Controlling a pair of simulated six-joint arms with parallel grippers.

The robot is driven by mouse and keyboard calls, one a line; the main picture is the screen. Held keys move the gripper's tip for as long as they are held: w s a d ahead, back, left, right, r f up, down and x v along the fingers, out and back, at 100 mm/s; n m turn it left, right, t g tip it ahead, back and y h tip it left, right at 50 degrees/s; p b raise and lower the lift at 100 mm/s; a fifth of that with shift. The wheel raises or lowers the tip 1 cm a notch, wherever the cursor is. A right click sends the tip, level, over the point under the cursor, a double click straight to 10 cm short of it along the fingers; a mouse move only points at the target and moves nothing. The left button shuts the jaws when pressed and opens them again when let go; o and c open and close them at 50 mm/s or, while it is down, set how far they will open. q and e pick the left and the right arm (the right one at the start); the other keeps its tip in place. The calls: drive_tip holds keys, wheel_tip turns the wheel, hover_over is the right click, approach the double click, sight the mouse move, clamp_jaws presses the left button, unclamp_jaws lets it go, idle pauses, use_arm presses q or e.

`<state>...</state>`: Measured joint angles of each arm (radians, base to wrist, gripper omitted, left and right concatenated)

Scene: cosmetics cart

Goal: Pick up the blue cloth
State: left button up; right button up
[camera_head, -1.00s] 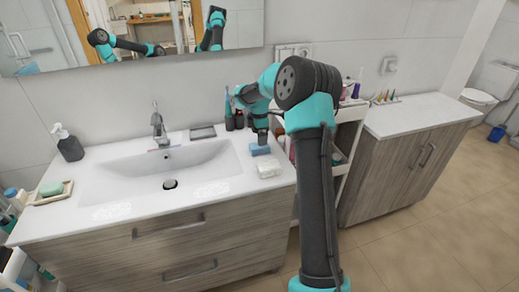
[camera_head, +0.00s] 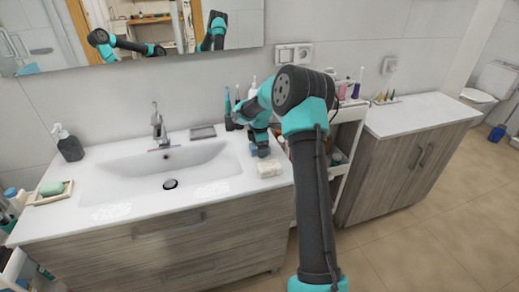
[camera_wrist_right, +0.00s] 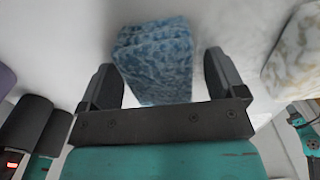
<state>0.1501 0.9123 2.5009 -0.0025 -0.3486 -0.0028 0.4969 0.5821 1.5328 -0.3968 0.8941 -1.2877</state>
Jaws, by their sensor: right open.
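The blue cloth (camera_wrist_right: 155,52) is a folded, mottled blue block on the white counter. In the right wrist view it lies between the two black fingers of my right gripper (camera_wrist_right: 160,72). The fingers are open, with a gap showing on either side of the cloth. In the head view my right gripper (camera_head: 259,149) is down at the counter right of the basin and hides most of the cloth. My left gripper does not show directly.
A pale patterned folded cloth (camera_head: 269,169) lies just in front of the gripper. The sink basin (camera_head: 190,165) is to the left. Dark bottles and toothbrushes (camera_head: 230,118) stand behind. A shelf cart (camera_head: 350,113) is to the right.

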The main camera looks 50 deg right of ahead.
idle(0.4)
drive_tip(key=c, duration=1)
